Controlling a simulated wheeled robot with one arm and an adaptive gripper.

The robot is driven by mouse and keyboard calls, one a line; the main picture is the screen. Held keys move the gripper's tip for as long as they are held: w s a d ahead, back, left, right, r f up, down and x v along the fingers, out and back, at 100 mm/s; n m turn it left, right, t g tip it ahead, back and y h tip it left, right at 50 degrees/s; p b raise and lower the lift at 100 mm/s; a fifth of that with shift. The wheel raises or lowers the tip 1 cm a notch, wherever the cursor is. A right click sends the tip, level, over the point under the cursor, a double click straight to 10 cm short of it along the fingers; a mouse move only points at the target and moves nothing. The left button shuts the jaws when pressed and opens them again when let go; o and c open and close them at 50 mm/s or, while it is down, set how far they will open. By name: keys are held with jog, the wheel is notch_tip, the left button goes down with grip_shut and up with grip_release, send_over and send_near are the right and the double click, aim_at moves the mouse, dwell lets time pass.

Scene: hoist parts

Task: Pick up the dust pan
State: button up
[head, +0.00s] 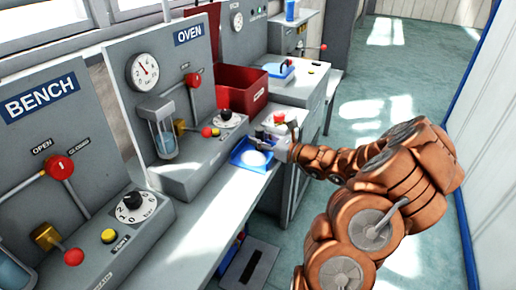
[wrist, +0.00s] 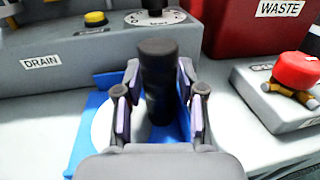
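The dust pan is a flat blue pan (head: 241,160) on the bench ledge below the OVEN panel, with a round white patch on it. In the wrist view its blue surface (wrist: 90,135) shows to the left of and behind the fingers. A thick black upright handle (wrist: 158,80) stands between my fingers. My gripper (wrist: 160,85) is open around this handle, with a finger on each side and narrow gaps visible. In the head view my gripper (head: 268,145) is at the pan's right side, low over it.
A red WASTE bin (head: 240,88) stands behind. A small box with a red knob (wrist: 297,72) is close on the right. The DRAIN panel with a yellow button (wrist: 95,18) is close behind. Another blue pan (head: 277,71) lies on the farther bench.

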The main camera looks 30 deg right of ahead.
aim_at(262, 130)
grip_shut()
jog(key=shift+r, duration=1.65)
jog(key=shift+s+a+r, duration=0.1)
jog(key=shift+r, duration=0.1)
jog(key=s+a+b, duration=0.2)
jog(key=s+a, duration=0.3)
jog(key=a, duration=0.1)
jog(key=shift+s+r, duration=0.1)
jog(key=shift+s, duration=0.2)
jog(key=b, duration=0.2)
jog(key=s+a+b, duration=0.1)
jog(key=b, duration=0.1)
jog(key=shift+s+a, duration=0.2)
jog(key=shift+a, duration=0.1)
jog(key=s+a+b, duration=0.1)
jog(key=b, duration=0.5)
jog(key=shift+s+a+r+b, duration=0.1)
jog(key=shift+s+a+b, duration=0.2)
jog(key=shift+a, duration=0.05)
jog(key=shift+s+a+r+b, duration=0.2)
jog(key=shift+s+a+b, duration=0.35)
jog(key=shift+b, duration=0.15)
jog(key=shift+s+a+r+b, duration=0.2)
jog(key=shift+s+a+b, duration=0.25)
jog(key=shift+b, duration=0.25)
